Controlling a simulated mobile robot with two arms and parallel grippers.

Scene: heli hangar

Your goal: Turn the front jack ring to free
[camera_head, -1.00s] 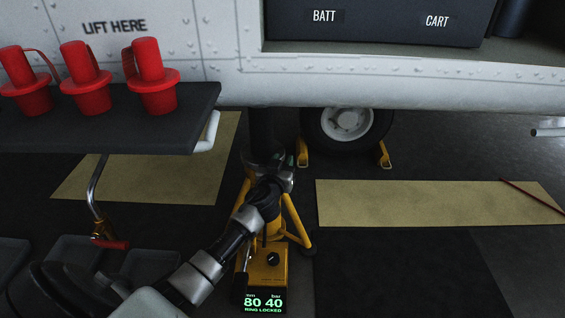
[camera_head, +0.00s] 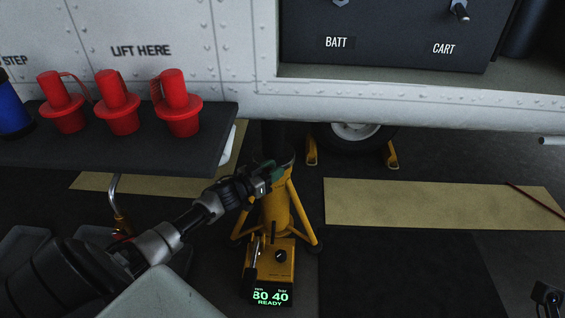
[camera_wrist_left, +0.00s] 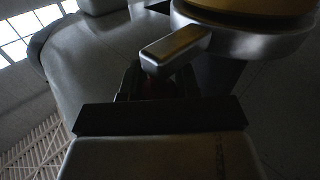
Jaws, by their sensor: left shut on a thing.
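The yellow front jack (camera_head: 275,212) stands on the floor under the aircraft's side. Its display (camera_head: 269,297) reads 80, 40 and READY. The jack's metal ring (camera_wrist_left: 262,42) shows close up in the left wrist view, with a stubby lever (camera_wrist_left: 178,48) sticking out toward my gripper. My left gripper (camera_head: 270,174) is at the top of the jack, shut on the ring's lever. In the head view the gripper hides much of the ring. Part of my right gripper (camera_head: 548,295) shows at the lower right edge; its jaw state is unclear.
A dark shelf (camera_head: 100,150) with several red plugs and a blue object overhangs on the left. A switch panel (camera_head: 390,40) is above. A chocked wheel (camera_head: 355,131) stands behind the jack.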

